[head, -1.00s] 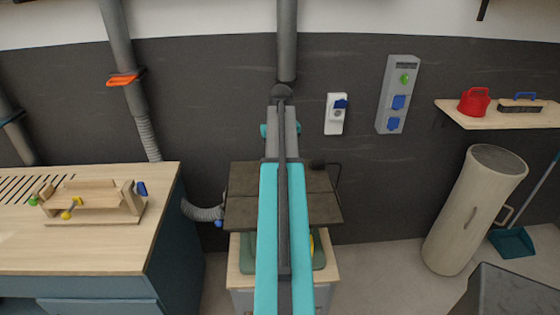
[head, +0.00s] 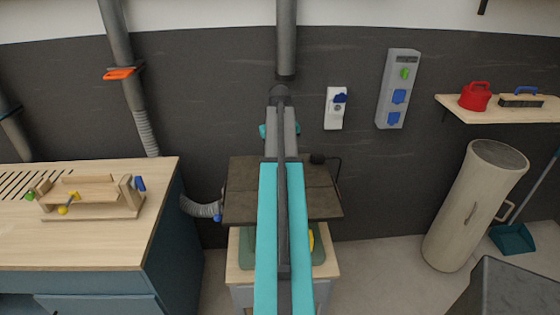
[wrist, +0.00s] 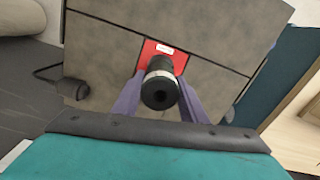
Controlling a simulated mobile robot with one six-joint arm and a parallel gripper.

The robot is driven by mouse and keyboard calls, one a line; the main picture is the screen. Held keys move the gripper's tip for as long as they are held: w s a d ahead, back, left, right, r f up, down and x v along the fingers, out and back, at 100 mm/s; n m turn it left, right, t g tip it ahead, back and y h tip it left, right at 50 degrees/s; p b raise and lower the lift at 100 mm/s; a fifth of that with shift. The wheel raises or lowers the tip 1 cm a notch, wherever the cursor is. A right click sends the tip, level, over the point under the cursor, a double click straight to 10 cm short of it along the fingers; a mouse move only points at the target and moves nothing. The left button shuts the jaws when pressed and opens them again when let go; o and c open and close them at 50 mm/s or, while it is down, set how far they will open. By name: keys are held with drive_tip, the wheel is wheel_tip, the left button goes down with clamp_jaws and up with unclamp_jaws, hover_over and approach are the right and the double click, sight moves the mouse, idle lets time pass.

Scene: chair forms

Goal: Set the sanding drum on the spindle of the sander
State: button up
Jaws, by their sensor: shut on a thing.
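The sanding drum (wrist: 161,92) is a dark cylinder with a black end, a hole in its middle and a paler band on its side. My gripper (wrist: 158,97), with purple fingers, is shut on it in the wrist view. The sander (head: 240,190) has a grey-brown, seamed table top. A red insert (wrist: 152,49) with a white label lies in that table behind the drum. The spindle is not visible; the drum covers that spot. I cannot tell whether the drum is over the spindle or touching the table. In the head view my arm hides the gripper and drum.
A workbench (head: 100,240) with a wooden jig (head: 90,200) stands left of the sander. A grey hose (head: 200,208) reaches the sander's left side. A black cable (wrist: 48,73) lies by the table edge. A tall pale cylinder (head: 474,205) stands at right.

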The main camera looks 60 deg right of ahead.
drive_tip(key=shift+f+b, duration=0.5)
drive_tip(key=shift+f, duration=0.9)
drive_tip(key=shift+f+b, duration=0.35)
drive_tip(key=shift+f, duration=1.1)
idle(1.2)
drive_tip(key=o, duration=1.3)
drive_tip(key=shift+o, duration=0.2)
drive_tip(key=shift+r, duration=0.1)
drive_tip(key=shift+r+p, duration=4.35)
drive_tip(key=shift+r, duration=2.45)
drive_tip(key=shift+a, duration=0.1)
